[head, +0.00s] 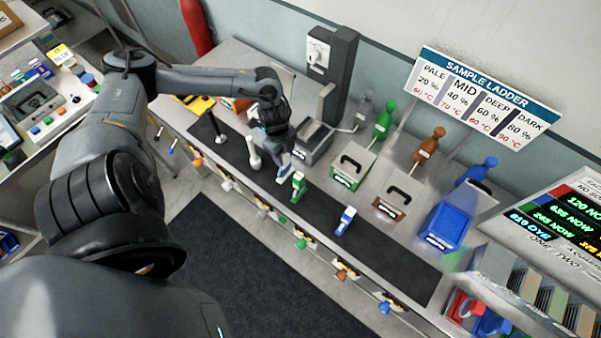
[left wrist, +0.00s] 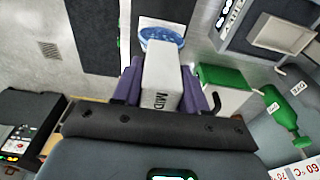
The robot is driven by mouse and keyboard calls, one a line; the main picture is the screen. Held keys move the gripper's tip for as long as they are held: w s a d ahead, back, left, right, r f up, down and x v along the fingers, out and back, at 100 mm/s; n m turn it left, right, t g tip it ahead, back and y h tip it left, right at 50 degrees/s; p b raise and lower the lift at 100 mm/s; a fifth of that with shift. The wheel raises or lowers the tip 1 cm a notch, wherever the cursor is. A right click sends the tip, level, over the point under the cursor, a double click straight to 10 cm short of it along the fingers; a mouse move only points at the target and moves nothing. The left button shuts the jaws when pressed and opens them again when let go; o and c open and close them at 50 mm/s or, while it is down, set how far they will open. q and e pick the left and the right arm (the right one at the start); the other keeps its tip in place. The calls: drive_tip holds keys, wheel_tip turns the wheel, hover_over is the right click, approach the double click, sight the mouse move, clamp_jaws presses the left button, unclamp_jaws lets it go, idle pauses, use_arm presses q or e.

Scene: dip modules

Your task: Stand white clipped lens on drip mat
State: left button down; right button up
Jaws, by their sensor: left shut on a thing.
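My left gripper (head: 283,160) is shut on a white block marked MID, low over the front part of the counter. In the left wrist view the white block (left wrist: 162,85) sits between the purple fingers (left wrist: 160,92), with a round blue part (left wrist: 168,38) at its far end. I cannot tell whether this is the white clipped lens or whether it touches the surface below. A long dark strip (head: 385,258), seemingly the drip mat, runs along the counter's front. A white upright piece (head: 253,153) stands on it to the left of the gripper. My right gripper is not in view.
A green piece (head: 298,186) and a blue-and-white piece (head: 346,220) stand on the strip to the right. Behind are a grey bin (head: 313,143), a green-fronted bin (head: 352,168), a brown-fronted bin (head: 397,197) and a blue bin (head: 447,225). The strip's right end is clear.

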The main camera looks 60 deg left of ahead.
sight(284, 169)
use_arm(q)
wheel_tip(284, 169, down, 5)
drive_tip(key=shift+s+r, duration=0.1)
drive_tip(key=shift+s, duration=0.05)
drive_tip(key=shift+f+p, duration=0.3)
drive_tip(key=shift+f, duration=1.75)
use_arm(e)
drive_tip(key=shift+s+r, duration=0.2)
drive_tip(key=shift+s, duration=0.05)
use_arm(q)
drive_tip(key=shift+f, duration=0.15)
drive_tip(key=c, duration=0.6)
unclamp_jaws()
